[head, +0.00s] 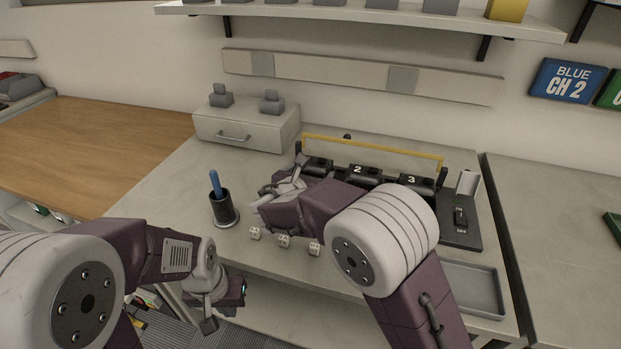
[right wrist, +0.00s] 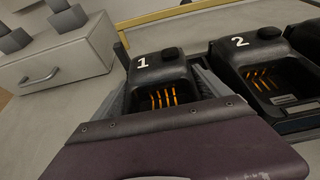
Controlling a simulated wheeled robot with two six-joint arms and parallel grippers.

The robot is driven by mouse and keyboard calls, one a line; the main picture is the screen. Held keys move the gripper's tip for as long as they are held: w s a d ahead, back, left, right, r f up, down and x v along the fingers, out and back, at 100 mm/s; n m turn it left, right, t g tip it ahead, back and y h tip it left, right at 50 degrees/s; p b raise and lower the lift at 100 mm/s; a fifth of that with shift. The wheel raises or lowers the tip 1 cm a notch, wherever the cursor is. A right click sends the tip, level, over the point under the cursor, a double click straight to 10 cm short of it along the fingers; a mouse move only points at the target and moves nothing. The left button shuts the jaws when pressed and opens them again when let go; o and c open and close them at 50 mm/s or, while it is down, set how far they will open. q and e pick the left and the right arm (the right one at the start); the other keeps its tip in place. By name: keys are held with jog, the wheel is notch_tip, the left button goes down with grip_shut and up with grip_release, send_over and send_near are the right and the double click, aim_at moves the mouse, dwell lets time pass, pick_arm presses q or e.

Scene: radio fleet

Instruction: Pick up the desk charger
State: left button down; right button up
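Desk chargers stand in a row at the back of the desk. Charger 1 (right wrist: 160,78) is black with orange contacts in its empty pocket. It also shows partly behind my right gripper in the head view (head: 318,164). Charger 2 (right wrist: 265,62) and charger 3 (head: 405,183) stand to its right. My right gripper (right wrist: 165,95) has one finger on each side of charger 1, close to its sides; whether they press on it is unclear. My left gripper (head: 228,300) hangs low at the desk's front edge, away from the chargers; its fingertips are hard to make out.
A yellow rail (head: 375,149) runs behind the chargers. A black cup with a blue pen (head: 223,207) and several white dice (head: 284,241) are left and front. A drawer box (head: 246,131) stands at the back left. A grey tray (head: 474,301) lies front right.

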aim_at(310, 172)
jog(key=c, duration=1.2)
jog(key=shift+o, duration=0.2)
notch_tip(310, 172, up, 5)
jog(key=shift+f+p, duration=0.15)
jog(key=shift+p, duration=1)
jog(key=s+d+r+p, duration=0.1)
jog(key=s+d+r, duration=0.4)
jog(key=d, duration=0.5)
jog(key=shift+s+r, duration=0.3)
jog(key=shift+r, duration=0.3)
